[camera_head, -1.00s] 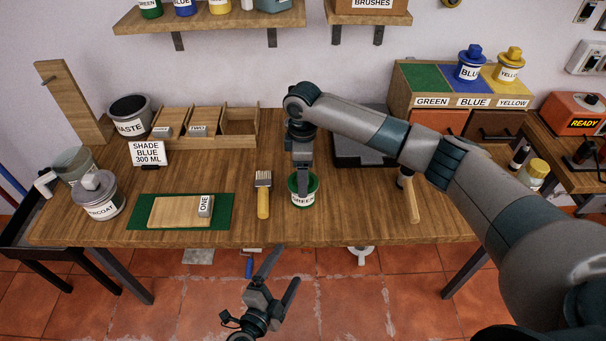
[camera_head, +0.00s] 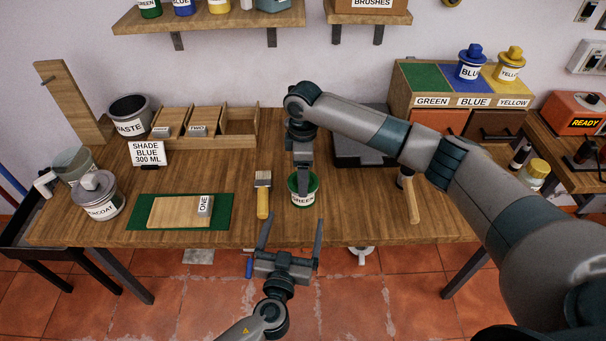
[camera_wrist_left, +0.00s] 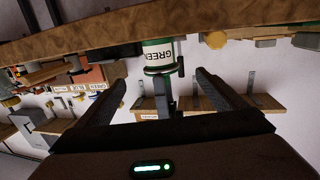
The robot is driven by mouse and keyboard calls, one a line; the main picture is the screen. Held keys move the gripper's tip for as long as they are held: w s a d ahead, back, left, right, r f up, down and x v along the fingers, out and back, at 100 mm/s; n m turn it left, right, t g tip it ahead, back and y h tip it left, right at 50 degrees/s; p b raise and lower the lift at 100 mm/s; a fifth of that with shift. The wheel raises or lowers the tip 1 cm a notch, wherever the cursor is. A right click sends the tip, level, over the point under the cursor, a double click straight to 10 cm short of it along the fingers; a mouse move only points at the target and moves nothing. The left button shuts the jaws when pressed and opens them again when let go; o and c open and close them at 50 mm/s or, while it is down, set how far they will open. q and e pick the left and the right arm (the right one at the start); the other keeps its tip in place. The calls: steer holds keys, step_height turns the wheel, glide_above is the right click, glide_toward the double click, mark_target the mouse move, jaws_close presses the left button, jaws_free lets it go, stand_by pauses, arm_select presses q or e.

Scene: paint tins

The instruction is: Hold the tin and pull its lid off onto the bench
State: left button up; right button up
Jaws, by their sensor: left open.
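The tin labelled GREEN (camera_head: 304,199) stands upright on the bench near its front edge. In the left wrist view, which is upside down, the tin (camera_wrist_left: 157,55) shows between and beyond my left fingers. My left gripper (camera_head: 293,219) is open and empty, just in front of the bench edge and short of the tin, its fingers pointing at it. My right gripper (camera_head: 304,178) points down at the tin's green top and covers much of it. Its fingertips and any lid knob are hidden, so I cannot tell whether it grips the lid.
A brush (camera_head: 263,195) lies left of the tin, and a wooden-handled tool (camera_head: 411,198) lies to the right. A green mat (camera_head: 136,212) with a board and a lidded OVERCOAT tin (camera_head: 101,208) are farther left. Bare bench (camera_head: 350,215) lies right of the tin.

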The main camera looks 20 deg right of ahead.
arm_select(q)
steer(key=shift+s+a, duration=0.1)
steer(key=shift+a, duration=0.05)
arm_select(e)
steer(key=shift+s+a, duration=0.1)
arm_select(q)
steer(key=shift+x, duration=6)
steer(key=shift+f, duration=0.1)
steer(key=c, duration=1.5)
steer(key=o, duration=1.5)
